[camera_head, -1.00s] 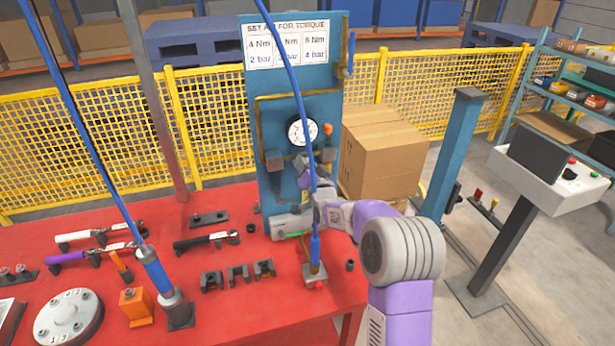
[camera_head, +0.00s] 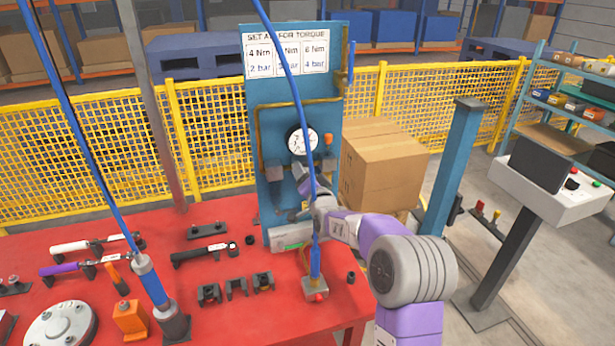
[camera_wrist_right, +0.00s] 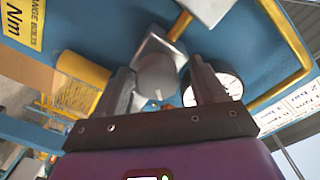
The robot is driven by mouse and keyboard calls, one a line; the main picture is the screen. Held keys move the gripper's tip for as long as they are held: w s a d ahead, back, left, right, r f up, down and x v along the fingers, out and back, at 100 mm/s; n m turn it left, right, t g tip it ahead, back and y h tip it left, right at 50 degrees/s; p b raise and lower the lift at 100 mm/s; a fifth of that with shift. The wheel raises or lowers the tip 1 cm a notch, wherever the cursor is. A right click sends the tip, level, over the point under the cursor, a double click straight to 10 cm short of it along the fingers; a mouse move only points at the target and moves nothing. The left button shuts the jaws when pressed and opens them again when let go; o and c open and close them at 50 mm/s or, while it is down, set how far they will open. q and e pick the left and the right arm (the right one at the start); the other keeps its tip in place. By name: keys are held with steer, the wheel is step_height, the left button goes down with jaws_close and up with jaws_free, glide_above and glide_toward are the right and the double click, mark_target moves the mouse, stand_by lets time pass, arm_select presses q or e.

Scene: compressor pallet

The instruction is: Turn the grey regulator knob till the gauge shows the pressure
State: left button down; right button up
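The round white gauge (camera_head: 301,139) is on the blue panel (camera_head: 290,115); its needle is too small to read. The grey regulator knob (camera_wrist_right: 158,77) shows in the right wrist view, between the two fingers of my right gripper (camera_wrist_right: 160,88). The fingers are apart, one on each side of the knob, with a gap visible at the right finger. The gauge (camera_wrist_right: 226,85) is partly hidden behind that finger. In the head view my right gripper (camera_head: 302,176) is just below the gauge and hides the knob. My left gripper is not in view.
A blue hose (camera_head: 291,80) hangs in front of the panel and my right wrist. The red table (camera_head: 235,320) carries several tools, sockets and black holders. A cardboard box (camera_head: 383,165) stands right of the panel. A grey control console (camera_head: 550,188) is farther right.

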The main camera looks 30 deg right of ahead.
steer(key=v, duration=0.7)
steer(key=shift+s, duration=0.3)
stand_by(0.6)
